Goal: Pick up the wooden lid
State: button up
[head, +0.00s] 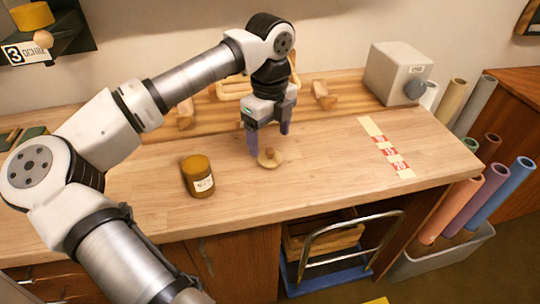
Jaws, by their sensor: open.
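The wooden lid (270,159) is a small round disc with a knob on top. It lies flat on the wooden table (320,175) near the middle of the head view. My gripper (268,147) points down just behind and above the lid. Its two fingers are apart, one to the left of the lid's knob and one to the right. I cannot tell whether either finger touches the lid.
A grey box (397,73) stands at the back right. Red-and-cream marked strips (386,147) lie on the table right of the lid. Wooden blocks (324,95) and a wooden frame sit behind my gripper. Colored rolls stand in a bin (440,262) past the right edge. The table front is clear.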

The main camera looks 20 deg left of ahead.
aim_at(270, 150)
jog(key=shift+w+f+p, duration=0.2)
jog(key=shift+f+p, duration=0.8)
jog(key=shift+f, duration=2)
jog(key=c, duration=1)
jog(key=shift+c, duration=0.2)
jog(key=shift+r, duration=0.1)
notch_tip(270, 150, up, 20)
jog(key=b, duration=0.3)
